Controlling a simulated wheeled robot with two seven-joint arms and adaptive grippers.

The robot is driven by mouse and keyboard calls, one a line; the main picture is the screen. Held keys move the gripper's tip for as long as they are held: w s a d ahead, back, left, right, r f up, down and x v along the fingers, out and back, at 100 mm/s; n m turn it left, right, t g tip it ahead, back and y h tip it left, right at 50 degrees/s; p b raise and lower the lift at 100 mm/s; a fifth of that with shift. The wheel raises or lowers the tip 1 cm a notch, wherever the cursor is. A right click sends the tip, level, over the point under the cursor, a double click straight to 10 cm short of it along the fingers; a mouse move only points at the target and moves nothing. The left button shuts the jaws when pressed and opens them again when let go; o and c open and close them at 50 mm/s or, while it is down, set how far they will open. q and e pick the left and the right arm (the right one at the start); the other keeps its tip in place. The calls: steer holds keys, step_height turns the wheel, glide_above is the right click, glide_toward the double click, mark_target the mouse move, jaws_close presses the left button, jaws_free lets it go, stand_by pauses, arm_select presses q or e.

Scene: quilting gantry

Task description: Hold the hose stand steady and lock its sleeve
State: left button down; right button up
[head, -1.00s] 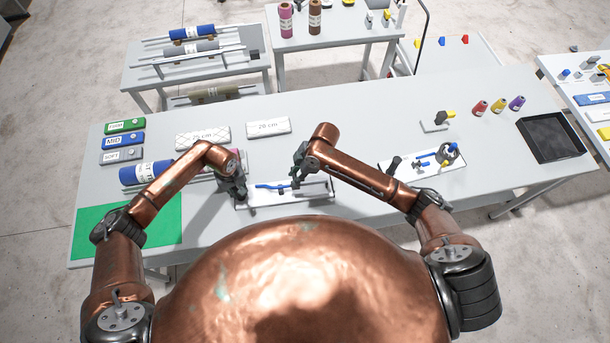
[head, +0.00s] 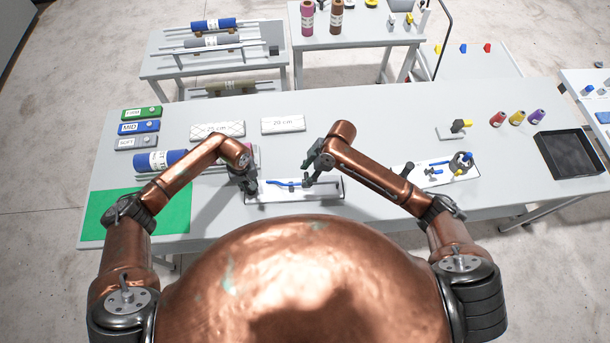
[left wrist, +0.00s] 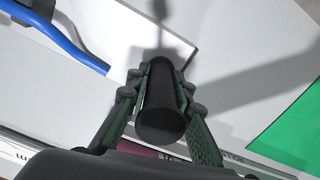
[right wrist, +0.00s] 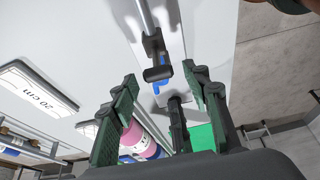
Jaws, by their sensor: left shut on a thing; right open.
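The hose stand has a white base plate (head: 322,194) on the table in front of me, with a blue hose-like part (head: 285,184) and a grey rod (right wrist: 145,17) along it. My left gripper (head: 249,186) is shut on an upright black post (left wrist: 160,118) at the plate's left end. My right gripper (head: 310,178) is open over the plate's right half. In the right wrist view, a dark T-shaped piece (right wrist: 157,73) on the rod lies beyond my open fingers, apart from them. I cannot tell which part is the sleeve or whether it is locked.
A second white plate with fittings (head: 437,178) lies to the right. A blue roll (head: 157,161) and a green mat (head: 172,212) are at the left. Several spools (head: 517,118) and a black tray (head: 568,154) are at the far right.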

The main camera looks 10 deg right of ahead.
arm_select(q)
steer(key=shift+s+a+f, duration=0.1)
steer(key=shift+s+f, duration=0.1)
steer(key=shift+f, duration=0.1)
arm_select(e)
steer(key=v, duration=1)
steer(key=shift+r, duration=0.25)
arm_select(q)
steer(key=c, duration=2.1)
jaws_free()
steer(key=o, duration=0.3)
steer(key=shift+w+r, duration=0.1)
steer(key=shift+w, duration=0.1)
steer(key=shift+o, duration=0.9)
steer(key=shift+r, duration=0.15)
